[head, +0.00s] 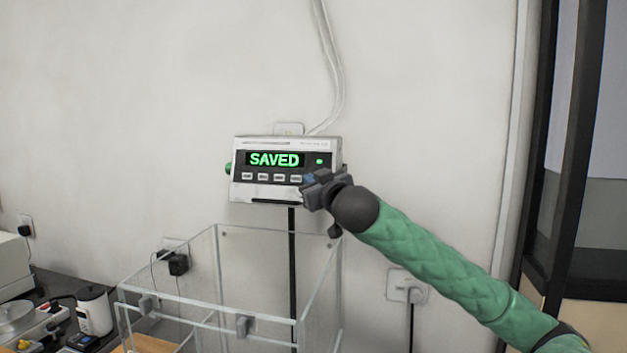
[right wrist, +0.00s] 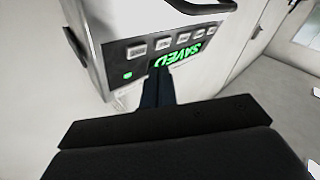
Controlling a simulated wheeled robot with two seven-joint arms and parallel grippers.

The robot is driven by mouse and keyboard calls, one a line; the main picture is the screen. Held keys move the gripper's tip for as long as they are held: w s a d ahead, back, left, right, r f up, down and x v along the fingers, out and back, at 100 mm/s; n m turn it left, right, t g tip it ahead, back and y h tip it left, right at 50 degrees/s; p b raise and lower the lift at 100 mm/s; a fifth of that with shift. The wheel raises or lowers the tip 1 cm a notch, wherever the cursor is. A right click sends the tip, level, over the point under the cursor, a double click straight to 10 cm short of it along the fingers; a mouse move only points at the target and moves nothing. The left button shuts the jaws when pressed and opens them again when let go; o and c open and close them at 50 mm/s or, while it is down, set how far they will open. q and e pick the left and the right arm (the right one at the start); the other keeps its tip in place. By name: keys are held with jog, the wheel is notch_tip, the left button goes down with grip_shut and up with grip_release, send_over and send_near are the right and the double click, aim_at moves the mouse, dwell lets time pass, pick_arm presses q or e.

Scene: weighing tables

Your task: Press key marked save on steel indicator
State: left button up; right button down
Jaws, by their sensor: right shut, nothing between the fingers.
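The steel indicator (head: 285,191) is mounted on a dark post in front of the wall. Its display reads SAVED in green, with a small green light to the right of the word. A row of several light keys sits below the display; their labels are too small to read. My right gripper (head: 308,186) is shut and empty at the lower right corner of the indicator, by the right end of the key row. The right wrist view shows its dark fingers (right wrist: 157,82) over the indicator face (right wrist: 120,45); contact cannot be told. My left gripper is not in view.
A clear-walled box (head: 218,275) stands below the indicator, around the post. A white container (head: 94,311) and other small items stand on the counter at the lower left. Cables run up the wall above the indicator. A dark door frame (head: 568,150) is at the right.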

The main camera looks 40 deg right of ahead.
jog(key=shift+s+a+r+p, duration=0.2)
jog(key=shift+s+a+r, duration=0.05)
jog(key=shift+s+a, duration=0.35)
jog(key=shift+s+a+r+p, duration=0.15)
jog(key=shift+s+a+r, duration=0.1)
jog(key=shift+s+a, duration=0.3)
jog(key=shift+w+a, duration=0.1)
